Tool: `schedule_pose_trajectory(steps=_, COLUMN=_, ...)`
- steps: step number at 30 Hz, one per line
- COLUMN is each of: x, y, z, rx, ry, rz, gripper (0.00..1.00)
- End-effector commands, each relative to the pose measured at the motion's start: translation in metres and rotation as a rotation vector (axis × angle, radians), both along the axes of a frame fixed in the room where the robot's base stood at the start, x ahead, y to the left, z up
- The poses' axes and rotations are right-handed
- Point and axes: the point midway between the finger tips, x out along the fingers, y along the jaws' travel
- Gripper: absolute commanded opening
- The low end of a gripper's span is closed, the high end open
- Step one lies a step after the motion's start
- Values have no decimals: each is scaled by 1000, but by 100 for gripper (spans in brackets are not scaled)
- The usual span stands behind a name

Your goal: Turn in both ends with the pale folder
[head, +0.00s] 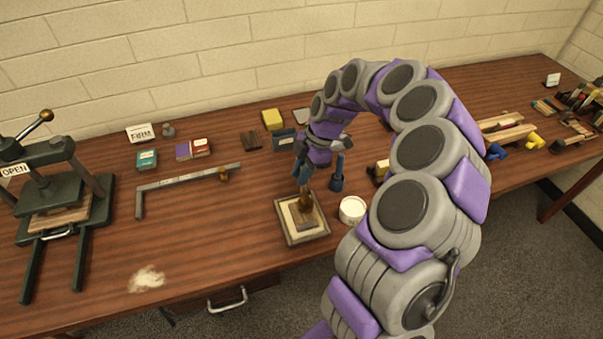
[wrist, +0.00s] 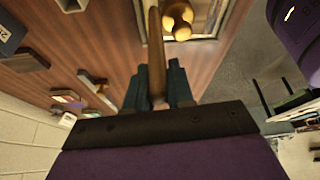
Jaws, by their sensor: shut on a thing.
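My gripper (head: 320,183) is over the table beside a shallow tray (head: 285,224). In the wrist view my gripper (wrist: 157,88) is shut on a slim, tapering tan strip (wrist: 155,50), which looks like the pale folder in shade. It points away from my fingers towards the tray. In the head view I cannot make it out against the tray. The tray holds a cream sheet (head: 319,224) with a brown piece (head: 299,216) on it. A brass knobbed weight (head: 306,201) stands on the brown piece. It also shows in the wrist view (wrist: 178,20), close beside the strip.
A white round tub (head: 352,210) stands right of the tray. A dark press (head: 60,190) stands at the left. An angled metal bar (head: 185,181) and several small boxes lie behind. My arm hides table at the right. The table's front left is mostly clear.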

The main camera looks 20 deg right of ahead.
Motion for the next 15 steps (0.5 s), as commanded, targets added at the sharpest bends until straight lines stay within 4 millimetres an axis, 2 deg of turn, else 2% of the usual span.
schedule_pose_trajectory(steps=15, x=0, y=1, z=48, rx=0, ry=-2, rz=1, gripper=0)
